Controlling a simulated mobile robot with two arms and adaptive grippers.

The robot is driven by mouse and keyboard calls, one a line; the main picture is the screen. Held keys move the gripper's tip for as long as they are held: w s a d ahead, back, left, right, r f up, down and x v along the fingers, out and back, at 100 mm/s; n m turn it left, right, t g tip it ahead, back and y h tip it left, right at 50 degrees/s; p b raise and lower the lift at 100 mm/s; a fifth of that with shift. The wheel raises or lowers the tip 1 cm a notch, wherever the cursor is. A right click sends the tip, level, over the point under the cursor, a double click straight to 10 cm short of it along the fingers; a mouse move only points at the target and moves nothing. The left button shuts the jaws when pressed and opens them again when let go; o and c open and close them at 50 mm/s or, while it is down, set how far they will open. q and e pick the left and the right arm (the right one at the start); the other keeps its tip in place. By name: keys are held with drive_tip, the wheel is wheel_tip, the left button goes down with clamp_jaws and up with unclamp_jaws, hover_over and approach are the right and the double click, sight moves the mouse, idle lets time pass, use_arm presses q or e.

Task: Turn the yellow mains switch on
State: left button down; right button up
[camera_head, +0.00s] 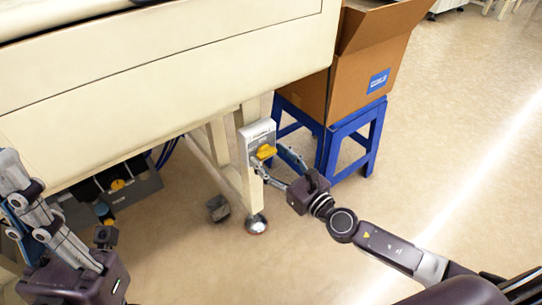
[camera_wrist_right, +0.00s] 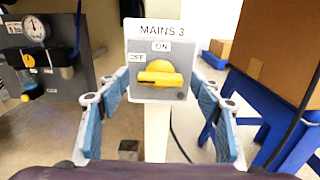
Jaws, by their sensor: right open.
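The yellow mains switch (camera_head: 265,152) is a rotary knob on a grey box (camera_head: 256,134) fixed to the machine's cream leg. In the right wrist view, the switch (camera_wrist_right: 160,76) has its handle lying level, in line with the OFF label at left. The ON label is above it, under a "MAINS 3" plate (camera_wrist_right: 162,31). My right gripper (camera_head: 277,162) is open and empty in front of the box. Its blue-padded fingers (camera_wrist_right: 160,98) stand either side of the knob, apart from it. My left gripper (camera_head: 32,205) is at the far left, away from the switch; its opening is unclear.
A cardboard box (camera_head: 345,85) on a blue stool (camera_head: 350,138) stands just right of the leg. The machine's cream body (camera_head: 180,65) overhangs from the upper left. A dark unit with a gauge (camera_wrist_right: 45,75) is behind at left. The floor at right is clear.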

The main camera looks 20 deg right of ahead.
drive_tip(key=shift+w, duration=0.1)
drive_tip(key=c, duration=1.1)
drive_tip(key=shift+c, duration=0.3)
